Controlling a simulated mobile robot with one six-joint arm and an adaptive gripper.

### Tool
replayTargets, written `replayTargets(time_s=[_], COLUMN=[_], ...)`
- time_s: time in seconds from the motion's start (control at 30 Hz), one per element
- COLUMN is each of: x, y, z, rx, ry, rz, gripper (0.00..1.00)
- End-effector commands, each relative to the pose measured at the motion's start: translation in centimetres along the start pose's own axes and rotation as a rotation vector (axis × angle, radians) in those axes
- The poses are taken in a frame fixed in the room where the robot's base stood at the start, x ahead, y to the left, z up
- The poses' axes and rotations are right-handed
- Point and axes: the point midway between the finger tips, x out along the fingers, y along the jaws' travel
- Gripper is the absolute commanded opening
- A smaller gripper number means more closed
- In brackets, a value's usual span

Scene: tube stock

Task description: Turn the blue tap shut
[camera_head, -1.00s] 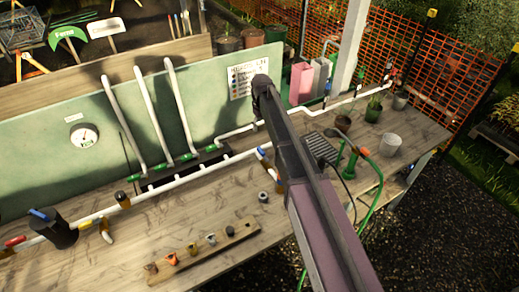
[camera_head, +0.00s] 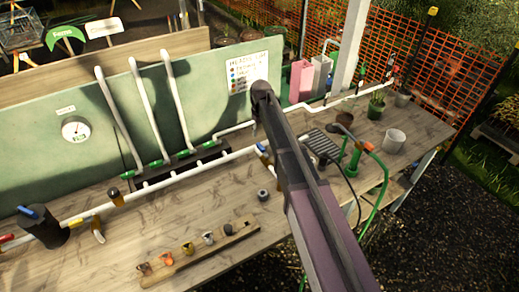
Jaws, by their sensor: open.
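A blue lever handle (camera_head: 262,148) shows on the white pipe in mid-bench, close left of my arm; the arm hides part of the fittings there. Another blue handle (camera_head: 29,211) lies at the top of a dark cylinder (camera_head: 42,230) on the pipe at the far left. I cannot tell from this view how far either handle is turned. My arm reaches up from the lower right to a dark joint above the bench. The jaws do not show.
A wooden rack (camera_head: 203,252) with several small knobs lies at the bench front. Yellow (camera_head: 87,219) and red (camera_head: 6,238) handles sit on the left pipe. A dial gauge (camera_head: 76,129) and a sign (camera_head: 254,66) are on the green board.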

Motion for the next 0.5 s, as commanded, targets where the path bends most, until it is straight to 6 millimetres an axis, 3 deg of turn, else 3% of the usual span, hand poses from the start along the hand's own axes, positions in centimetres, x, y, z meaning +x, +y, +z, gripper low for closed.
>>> replayTargets(time_s=[0.5], x=[4.3], y=[-0.1], z=[0.0], rx=[-0.001], ry=[0.0], rz=[0.0], gripper=[0.6])
